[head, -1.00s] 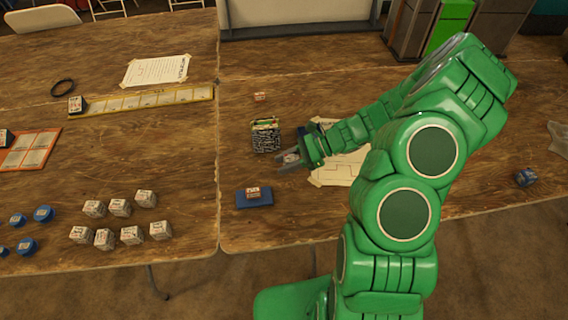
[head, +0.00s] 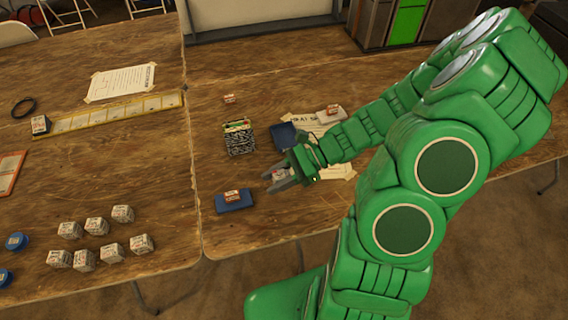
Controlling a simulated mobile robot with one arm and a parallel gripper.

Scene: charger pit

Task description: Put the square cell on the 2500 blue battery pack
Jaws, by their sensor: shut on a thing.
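My gripper (head: 276,181) is shut on a small pale square cell (head: 280,174), partly hidden between the fingers. It is over the right table, to the right of and slightly behind a flat blue pack (head: 236,205). A small white and orange block (head: 232,195) sits on that pack. A second dark blue flat piece (head: 284,134) lies behind my gripper, partly hidden by my arm. The numbers on the blue pieces are too small to read, so I cannot tell which is the 2500 pack.
A box of dark cells (head: 239,142) stands behind the blue pack. A small block (head: 228,99) lies farther back. A white piece with a block (head: 329,114) sits behind my arm. Several white cubes (head: 96,226) stand on the left table. Bare wood surrounds the front pack.

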